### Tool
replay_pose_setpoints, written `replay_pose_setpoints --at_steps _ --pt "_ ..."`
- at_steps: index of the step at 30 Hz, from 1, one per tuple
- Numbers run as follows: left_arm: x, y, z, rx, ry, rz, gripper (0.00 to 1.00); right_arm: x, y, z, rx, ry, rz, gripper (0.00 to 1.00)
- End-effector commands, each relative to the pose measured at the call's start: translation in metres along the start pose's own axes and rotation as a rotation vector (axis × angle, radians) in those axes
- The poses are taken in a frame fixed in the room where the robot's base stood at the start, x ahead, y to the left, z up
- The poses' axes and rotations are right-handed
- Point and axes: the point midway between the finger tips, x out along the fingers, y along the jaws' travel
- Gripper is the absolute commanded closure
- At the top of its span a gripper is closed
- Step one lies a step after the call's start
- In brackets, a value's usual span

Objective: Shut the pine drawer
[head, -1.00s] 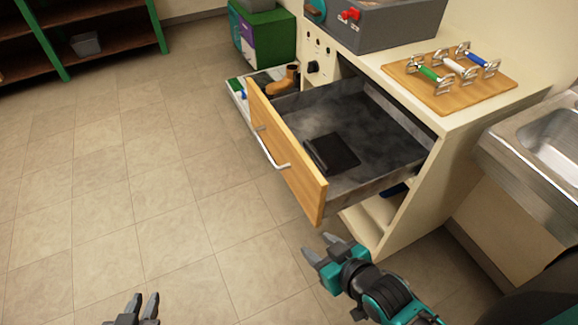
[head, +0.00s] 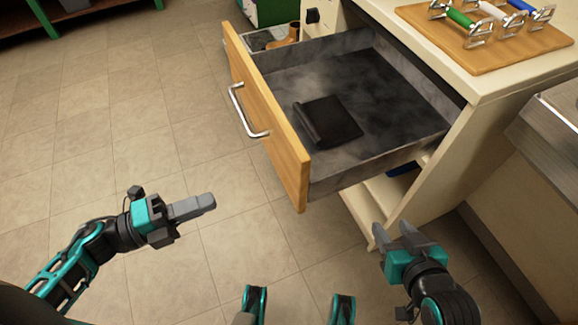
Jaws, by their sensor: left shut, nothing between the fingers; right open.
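The pine drawer (head: 270,125) stands pulled far out of the cream cabinet, its pine front facing left and its grey inside showing. A metal bar handle (head: 245,112) is on the front. A dark flat folded item (head: 333,122) lies inside on the drawer floor. My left gripper (head: 213,202) is shut and empty, left of and nearer than the drawer front, apart from it. My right gripper (head: 408,229) is open and empty, below the drawer's near side and close to the cabinet's lower corner.
On the cabinet top (head: 484,85) a wooden board (head: 505,48) holds several clamps with coloured handles. A metal sink (head: 550,125) is at the right. The tiled floor (head: 120,130) at left is clear.

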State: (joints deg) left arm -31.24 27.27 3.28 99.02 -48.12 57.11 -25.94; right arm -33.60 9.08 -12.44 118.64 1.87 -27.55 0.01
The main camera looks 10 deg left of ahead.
Motion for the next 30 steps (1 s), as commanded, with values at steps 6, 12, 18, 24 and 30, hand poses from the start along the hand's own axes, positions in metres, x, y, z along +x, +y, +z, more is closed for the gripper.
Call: replay_pose_setpoints --at_steps 6,12,18,24,30 --pt "0.022 0.000 -0.001 0.008 0.010 -0.002 1.00 0.001 -0.001 0.001 0.002 0.002 -0.001 0.51" --pt "0.065 -0.001 -0.001 0.008 0.009 -0.005 1.00 0.002 -0.002 0.003 0.009 0.002 -0.001 0.51" --pt "0.105 -0.001 -0.001 0.006 0.008 -0.004 1.00 0.003 -0.002 0.006 0.013 -0.001 -0.001 0.51" --pt "0.131 0.000 -0.002 0.004 0.007 -0.002 1.00 0.004 -0.002 0.009 0.013 -0.002 0.000 0.51" --pt "0.139 0.000 -0.002 0.003 0.007 0.000 1.00 0.004 -0.002 0.009 0.013 -0.002 0.001 0.51"
